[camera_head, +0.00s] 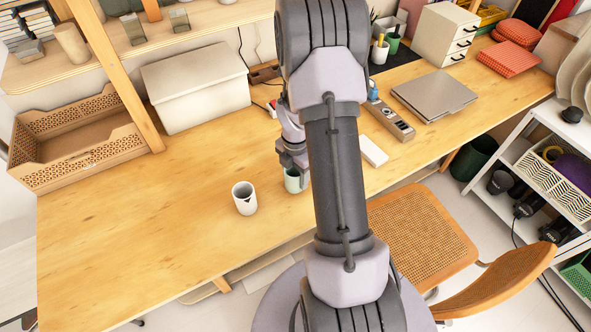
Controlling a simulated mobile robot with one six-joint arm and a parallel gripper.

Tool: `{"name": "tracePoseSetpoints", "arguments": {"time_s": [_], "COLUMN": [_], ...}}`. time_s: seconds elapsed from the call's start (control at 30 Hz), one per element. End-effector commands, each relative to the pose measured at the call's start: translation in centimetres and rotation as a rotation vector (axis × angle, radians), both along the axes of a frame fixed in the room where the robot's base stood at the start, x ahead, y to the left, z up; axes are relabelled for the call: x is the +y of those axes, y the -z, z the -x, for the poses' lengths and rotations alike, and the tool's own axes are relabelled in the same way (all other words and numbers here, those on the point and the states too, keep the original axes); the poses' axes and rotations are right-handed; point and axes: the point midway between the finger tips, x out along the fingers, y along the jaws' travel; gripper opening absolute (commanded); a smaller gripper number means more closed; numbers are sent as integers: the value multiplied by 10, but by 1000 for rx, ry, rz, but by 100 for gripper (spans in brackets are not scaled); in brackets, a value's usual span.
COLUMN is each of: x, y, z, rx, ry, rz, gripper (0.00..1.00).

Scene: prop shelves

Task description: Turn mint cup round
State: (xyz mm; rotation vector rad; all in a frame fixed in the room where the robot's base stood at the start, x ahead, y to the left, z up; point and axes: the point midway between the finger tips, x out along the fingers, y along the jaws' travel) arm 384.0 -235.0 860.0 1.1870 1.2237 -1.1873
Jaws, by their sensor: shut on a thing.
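The mint cup (293,182) stands on the wooden desk near the middle of the head view. Its right side is hidden behind my arm. My gripper (293,165) is at the cup's rim from above and is shut on it. The fingertips are small and partly hidden, so their exact place on the cup cannot be made out. A white cup (244,199) with a dark mark on its side stands upright to the left, apart from the mint cup.
The desk (130,230) is clear at the left and front. A white lidded box (195,90) and a wooden crate (75,165) stand at the back left. A white slab (373,150), a grey laptop (434,95) and a drawer unit (445,35) lie right of my arm. A chair (415,230) stands in front.

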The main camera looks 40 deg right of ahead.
Motion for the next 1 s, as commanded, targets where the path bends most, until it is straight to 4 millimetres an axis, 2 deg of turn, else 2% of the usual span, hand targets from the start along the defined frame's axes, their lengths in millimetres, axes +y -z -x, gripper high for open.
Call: {"name": "tracePoseSetpoints", "arguments": {"time_s": [0.03,0.13,0.83,0.87,0.93,1.0], "x": [0,0,0,0,0,0], "y": [7,10,14,14,14,14], "z": [0,0,0,0,0,0], "rx": [0,0,-1,-1,-1,-1], "ry": [1,2,4,4,4,4], "rz": [0,0,0,0,0,0], "gripper": [8,8,8,58,72,81]}}
